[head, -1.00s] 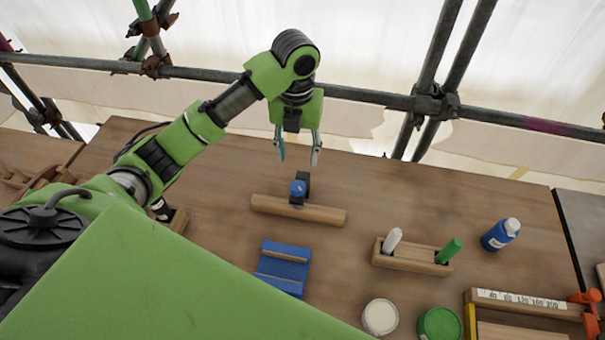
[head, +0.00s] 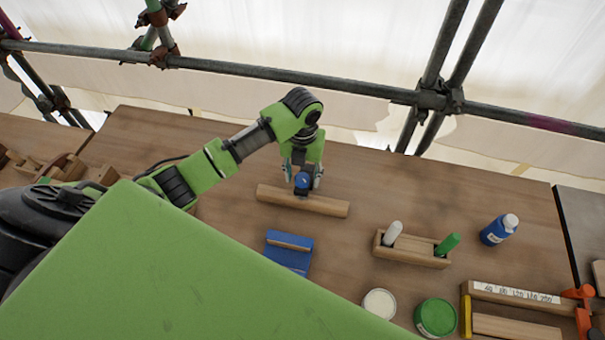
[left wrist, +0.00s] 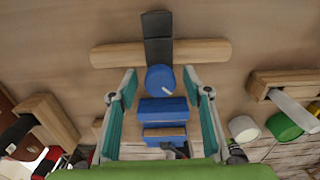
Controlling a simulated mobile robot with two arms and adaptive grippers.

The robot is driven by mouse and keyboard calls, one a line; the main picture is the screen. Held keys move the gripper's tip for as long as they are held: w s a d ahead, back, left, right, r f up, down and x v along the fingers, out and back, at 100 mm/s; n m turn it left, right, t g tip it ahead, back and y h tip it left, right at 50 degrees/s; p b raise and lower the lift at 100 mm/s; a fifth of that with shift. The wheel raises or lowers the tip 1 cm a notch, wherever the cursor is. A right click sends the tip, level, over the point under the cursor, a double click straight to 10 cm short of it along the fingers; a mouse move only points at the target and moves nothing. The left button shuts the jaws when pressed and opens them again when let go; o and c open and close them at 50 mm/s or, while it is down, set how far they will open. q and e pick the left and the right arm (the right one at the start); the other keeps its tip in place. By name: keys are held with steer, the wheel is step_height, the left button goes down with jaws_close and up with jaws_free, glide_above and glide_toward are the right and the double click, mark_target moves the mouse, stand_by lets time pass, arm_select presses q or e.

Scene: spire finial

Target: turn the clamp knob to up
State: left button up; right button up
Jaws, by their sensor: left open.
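The clamp knob (head: 302,181) is a round blue knob on a dark bracket, fixed at a wooden bar (head: 326,205) on the bench. In the left wrist view the knob (left wrist: 160,78) shows a short white mark near its edge, pointing to the lower right. My left gripper (head: 303,184) is open over the knob, one finger on each side. In the left wrist view its teal finger pads (left wrist: 159,76) stand apart from the knob, with a gap on both sides. My right gripper is not in view.
A wooden holder (head: 413,254) with a white and a green marker, a blue bottle (head: 495,232) and two round pots, one white (head: 379,303) and one green (head: 436,317), stand to the right. Scaffold poles (head: 350,88) run behind the bench.

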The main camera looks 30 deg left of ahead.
arm_select(q)
steer(key=c, duration=1.1)
steer(key=shift+n, duration=0.4)
